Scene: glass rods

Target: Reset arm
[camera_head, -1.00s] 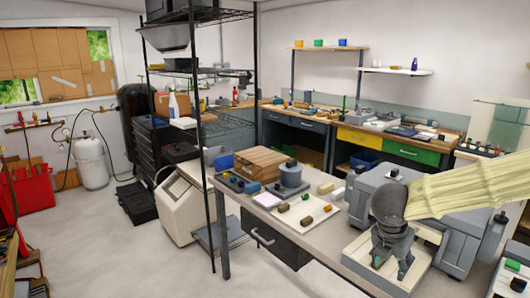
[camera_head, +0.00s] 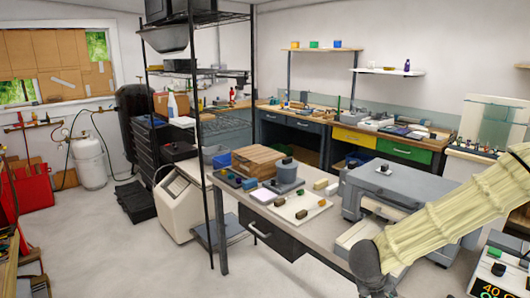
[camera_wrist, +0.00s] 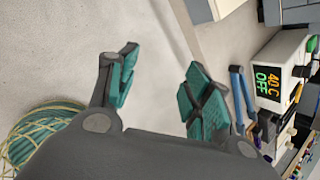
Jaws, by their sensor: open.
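My gripper (camera_wrist: 160,88) shows in the wrist view with its two teal-padded fingers spread apart. Nothing is between the fingers; pale floor shows behind them. In the head view my arm, in a cream sleeve, reaches in from the right. Its grey wrist is at the bottom edge, in front of the workbench (camera_head: 325,230), and the fingers are out of frame there.
A white device with a lit display (camera_wrist: 270,82) stands right of my gripper; it also shows in the head view (camera_head: 495,275). A large grey machine (camera_head: 385,190), a white tray (camera_head: 318,210) with small pieces and a wooden box (camera_head: 258,158) stand on the bench. Open floor (camera_head: 100,250) lies left.

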